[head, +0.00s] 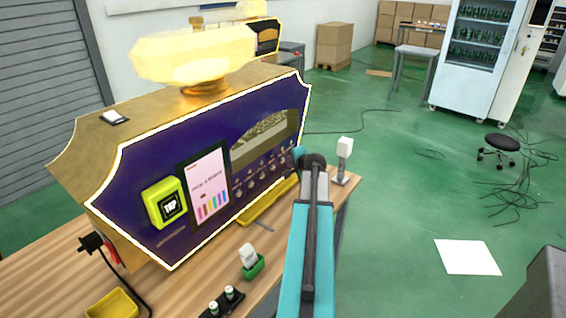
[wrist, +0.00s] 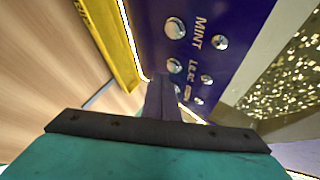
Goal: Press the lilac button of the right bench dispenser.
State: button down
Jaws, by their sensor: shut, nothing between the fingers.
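The dispenser (head: 170,140) is a large gold-framed machine with a dark purple front, standing on the wooden bench. Its front carries rows of round silver buttons, a screen and a yellow TAP reader (head: 165,203). In the wrist view, a label that reads like LILAC (wrist: 191,72) sits between a larger silver button (wrist: 174,66) and a smaller one (wrist: 206,79); its lower end is partly hidden. My gripper (wrist: 163,82) is shut and empty, its tip close to the larger button by that label. I cannot tell whether they touch. In the head view my arm hides the fingertips.
A yellow tray (wrist: 110,40) runs below the button panel. A white-topped object (head: 345,148) stands on the bench's right end.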

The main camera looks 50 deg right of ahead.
jog(key=shift+w, duration=0.85)
dwell(1.2)
jog(key=shift+s, duration=0.15)
dwell(0.3)
jog(key=shift+s, duration=0.7)
jog(key=shift+s, duration=0.1)
jog(key=shift+s+b, duration=0.75)
jog(key=shift+s, duration=1.65)
jog(key=shift+s, duration=0.1)
